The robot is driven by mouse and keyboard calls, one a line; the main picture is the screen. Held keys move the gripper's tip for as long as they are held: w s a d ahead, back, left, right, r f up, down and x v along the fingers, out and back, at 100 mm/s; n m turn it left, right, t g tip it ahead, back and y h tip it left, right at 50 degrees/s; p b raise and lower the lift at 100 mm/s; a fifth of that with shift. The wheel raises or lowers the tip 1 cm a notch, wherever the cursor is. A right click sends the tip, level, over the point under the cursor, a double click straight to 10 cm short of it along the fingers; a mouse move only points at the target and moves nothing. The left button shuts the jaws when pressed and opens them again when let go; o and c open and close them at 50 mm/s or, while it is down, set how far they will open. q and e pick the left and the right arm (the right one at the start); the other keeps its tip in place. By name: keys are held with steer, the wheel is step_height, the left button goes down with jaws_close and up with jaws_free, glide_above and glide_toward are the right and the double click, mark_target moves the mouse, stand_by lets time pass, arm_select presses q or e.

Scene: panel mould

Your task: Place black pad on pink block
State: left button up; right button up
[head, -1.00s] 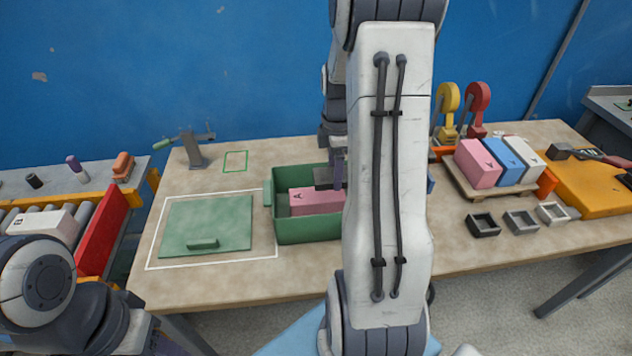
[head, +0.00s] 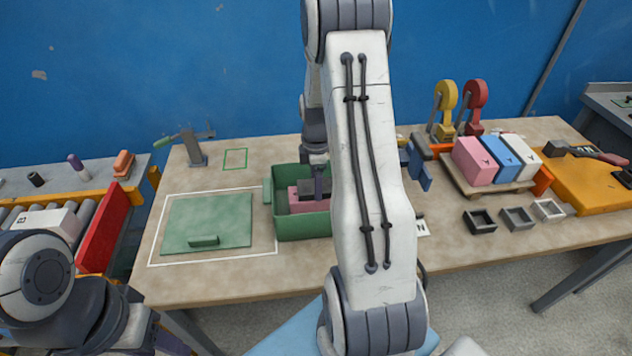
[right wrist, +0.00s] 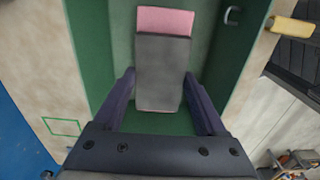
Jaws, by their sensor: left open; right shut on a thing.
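The pink block (head: 307,207) lies inside the green box (head: 295,229); it also shows in the right wrist view (right wrist: 165,20). The black pad (right wrist: 162,72) looks dark grey and lies over most of the block, with pink showing at both ends. My right gripper (right wrist: 160,78) is shut on the pad's two long sides; in the head view it reaches down into the box (head: 322,185). Whether the pad touches the block cannot be told. My left gripper (head: 165,346) is partly in view at the bottom left edge, away from the box, open and empty.
A green lid (head: 208,222) lies left of the box within a white outline. A clamp (head: 193,148) stands behind it. Pink, blue and white blocks sit on a pallet (head: 485,188) at right, with small trays (head: 516,219) in front. My right arm hides the table's middle.

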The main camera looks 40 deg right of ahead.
steer(key=o, duration=1.4)
steer(key=shift+f, duration=0.15)
steer(key=shift+c, duration=0.2)
step_height(320, 180, up, 12)
steer(key=a+r, duration=0.2)
steer(key=a, duration=0.7)
steer(key=s+a+r+m, duration=0.15)
steer(key=s+a, duration=0.25)
steer(key=a, duration=0.9)
steer(key=s+a+m, duration=0.1)
steer(key=s+a, duration=0.5)
steer(key=s, duration=0.2)
steer(key=s+a+f+m+y, duration=0.1)
steer(key=s+a+m, duration=0.1)
steer(key=s+a, duration=0.4)
steer(key=s, duration=0.3)
steer(key=shift+s, duration=0.15)
